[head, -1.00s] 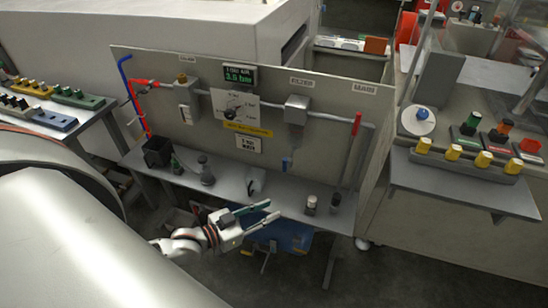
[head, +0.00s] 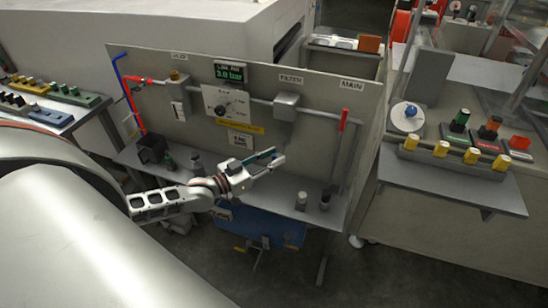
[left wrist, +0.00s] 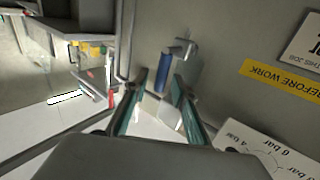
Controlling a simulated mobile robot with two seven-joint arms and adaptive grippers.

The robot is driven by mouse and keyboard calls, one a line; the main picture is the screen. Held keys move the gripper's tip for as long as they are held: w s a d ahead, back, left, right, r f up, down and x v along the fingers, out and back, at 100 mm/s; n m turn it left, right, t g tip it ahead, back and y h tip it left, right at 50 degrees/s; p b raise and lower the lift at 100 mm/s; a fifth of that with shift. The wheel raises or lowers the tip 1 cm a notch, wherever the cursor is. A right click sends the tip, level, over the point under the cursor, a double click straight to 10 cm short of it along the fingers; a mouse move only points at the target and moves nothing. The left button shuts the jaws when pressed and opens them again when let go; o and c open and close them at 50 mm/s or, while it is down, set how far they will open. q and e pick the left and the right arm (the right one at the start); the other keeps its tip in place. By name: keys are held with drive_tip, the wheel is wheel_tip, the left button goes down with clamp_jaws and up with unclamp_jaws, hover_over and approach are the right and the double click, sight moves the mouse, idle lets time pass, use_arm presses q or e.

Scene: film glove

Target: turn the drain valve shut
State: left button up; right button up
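The drain valve's blue lever (left wrist: 164,72) shows in the left wrist view, just beyond and between my fingertips, beside a grey metal body. I cannot tell whether the fingers touch it. In the head view the lever is hidden behind my gripper, below the grey filter housing (head: 285,108) on the panel. My left gripper (head: 279,156) is in front of the panel, its green-padded fingers apart with nothing held. The open fingers also show in the left wrist view (left wrist: 160,78). My right gripper is not in view.
The panel (head: 320,125) carries a red main lever (head: 343,120), a pressure dial (head: 228,103) and a display (head: 229,72) that seems to read 3.0 bar. Small fittings (head: 301,200) stand on the bench shelf below.

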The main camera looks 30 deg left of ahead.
use_arm(q)
drive_tip(key=shift+w+d, duration=0.15)
drive_tip(key=shift+w, duration=0.15)
clamp_jaws()
drive_tip(key=shift+f, duration=0.1)
